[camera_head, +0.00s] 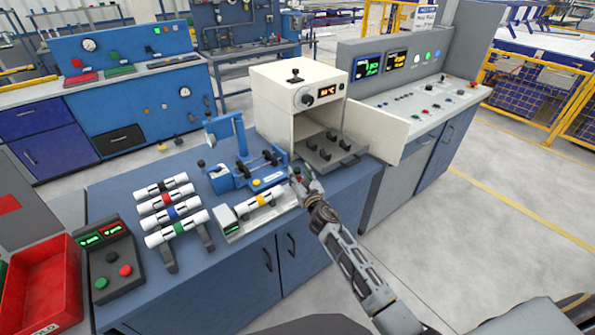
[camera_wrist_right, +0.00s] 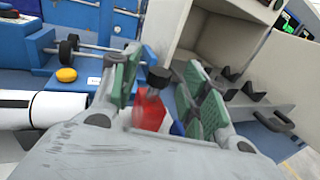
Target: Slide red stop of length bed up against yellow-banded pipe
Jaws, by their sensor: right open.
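The yellow-banded pipe (camera_head: 247,209) is white with dark rings and lies on the grey length bed (camera_head: 271,216). Its white end (camera_wrist_right: 62,108) shows at the left of the right wrist view. The red stop (camera_wrist_right: 150,110), with a black knob on top, sits between my right gripper's green-padded fingers (camera_wrist_right: 161,88). The fingers are open, with a gap visible beside the stop. In the head view my right gripper (camera_head: 303,181) is at the bed's right end and hides most of the stop. A gap separates the stop from the pipe end. My left gripper is not in view.
Several white banded pipes (camera_head: 165,186) lie on a rack at the left. A blue bench fixture (camera_head: 222,178) stands behind the bed, and a cream oven (camera_head: 277,104) with an open door (camera_head: 378,130) behind right. A control box (camera_head: 113,262) and red bin (camera_head: 42,285) are front left.

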